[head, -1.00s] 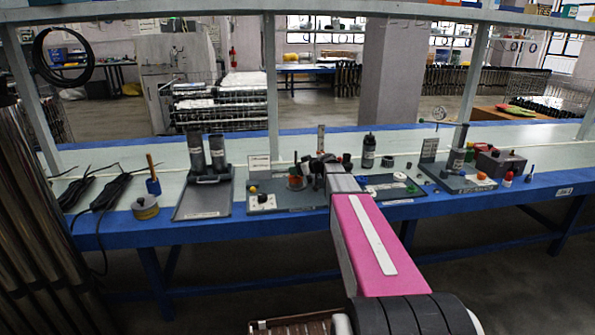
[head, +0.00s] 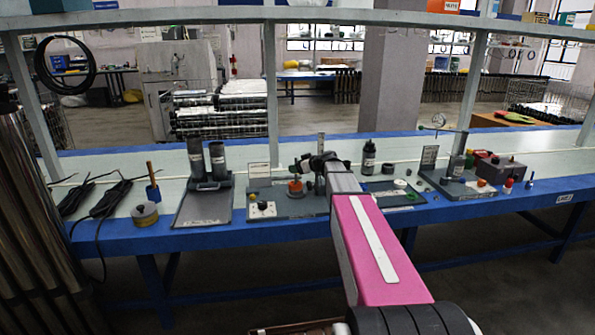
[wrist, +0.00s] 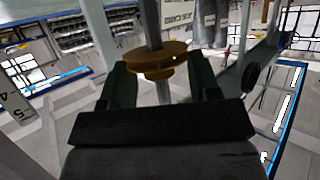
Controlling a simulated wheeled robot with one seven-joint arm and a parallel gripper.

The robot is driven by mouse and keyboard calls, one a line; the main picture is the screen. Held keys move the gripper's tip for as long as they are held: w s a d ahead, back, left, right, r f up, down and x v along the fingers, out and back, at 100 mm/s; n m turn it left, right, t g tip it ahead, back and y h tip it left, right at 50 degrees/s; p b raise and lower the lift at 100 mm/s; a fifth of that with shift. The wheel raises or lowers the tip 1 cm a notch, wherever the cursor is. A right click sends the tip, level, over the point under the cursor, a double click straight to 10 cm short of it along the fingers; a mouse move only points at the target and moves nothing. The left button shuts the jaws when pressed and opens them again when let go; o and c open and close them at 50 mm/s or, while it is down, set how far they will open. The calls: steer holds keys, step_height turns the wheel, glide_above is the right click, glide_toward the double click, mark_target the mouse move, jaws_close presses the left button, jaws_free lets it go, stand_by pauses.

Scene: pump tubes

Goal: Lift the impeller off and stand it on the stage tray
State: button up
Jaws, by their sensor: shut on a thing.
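The impeller (wrist: 155,60), an orange-brown flanged disc with a hub, is between my fingers in the wrist view. My gripper (wrist: 162,72) is shut on it. A grey upright shaft (wrist: 152,22) passes through the impeller and shows above and below it. In the head view my gripper (head: 310,163) is over the middle of the bench, small and partly hidden by my arm. A thin upright post (head: 321,141) stands just behind it. The impeller cannot be made out there. A dark tray (head: 408,197) lies right of my arm; I cannot tell if it is the stage tray.
An orange part (head: 295,187) sits on a grey board left of my gripper. A rack with two dark cylinders (head: 205,195) stands farther left. A black bottle (head: 369,157) and a pump fixture (head: 458,180) stand to the right. A shelf (head: 300,15) crosses above the bench.

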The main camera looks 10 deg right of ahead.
step_height(320, 180, up, 10)
stand_by(2.0)
steer(key=shift+f, duration=0.1)
